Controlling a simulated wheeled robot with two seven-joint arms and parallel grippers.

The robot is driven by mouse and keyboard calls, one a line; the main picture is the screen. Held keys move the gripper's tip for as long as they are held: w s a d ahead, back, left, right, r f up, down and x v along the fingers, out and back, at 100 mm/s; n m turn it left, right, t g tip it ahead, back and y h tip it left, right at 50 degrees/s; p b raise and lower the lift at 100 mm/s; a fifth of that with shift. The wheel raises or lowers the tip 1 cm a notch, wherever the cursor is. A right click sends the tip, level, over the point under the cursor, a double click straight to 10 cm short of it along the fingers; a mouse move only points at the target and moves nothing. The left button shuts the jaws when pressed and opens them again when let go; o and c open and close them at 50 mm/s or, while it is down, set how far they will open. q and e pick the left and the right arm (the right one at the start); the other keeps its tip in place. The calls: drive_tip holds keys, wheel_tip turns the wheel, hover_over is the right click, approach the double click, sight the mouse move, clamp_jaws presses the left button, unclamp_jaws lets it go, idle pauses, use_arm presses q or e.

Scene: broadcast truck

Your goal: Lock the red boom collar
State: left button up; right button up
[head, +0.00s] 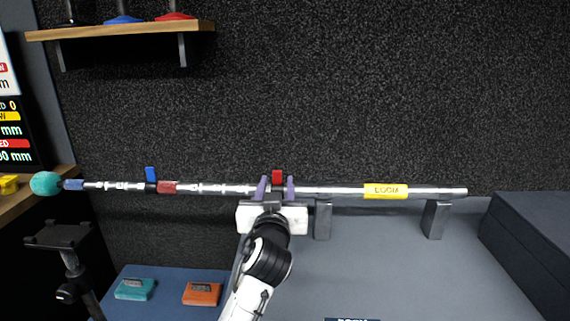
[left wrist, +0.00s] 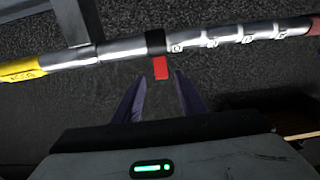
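The boom pole (head: 335,191) runs level across the head view, with a teal ball (head: 46,183) at its left end and a yellow label (head: 386,191) toward its right. The red lever (head: 277,176) stands up from the pole near its middle. In the left wrist view the red lever (left wrist: 161,68) juts from a black collar (left wrist: 155,42) on the pole. My left gripper (head: 276,188) is open, one purple finger on each side of the lever. In the left wrist view its fingertips (left wrist: 157,84) are just short of the lever, with gaps on both sides. My right gripper is out of view.
A blue lever (head: 150,174) stands on the pole farther left, beside a red band (head: 168,187). Grey supports (head: 323,220) (head: 435,219) hold the pole's right part. A shelf (head: 120,31) hangs above left. Teal (head: 135,289) and orange (head: 201,293) blocks lie below.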

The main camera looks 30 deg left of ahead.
sight(277, 174)
use_arm(q)
drive_tip(key=x, duration=0.8)
drive_tip(key=shift+a, duration=0.1)
drive_tip(key=shift+x, duration=0.75)
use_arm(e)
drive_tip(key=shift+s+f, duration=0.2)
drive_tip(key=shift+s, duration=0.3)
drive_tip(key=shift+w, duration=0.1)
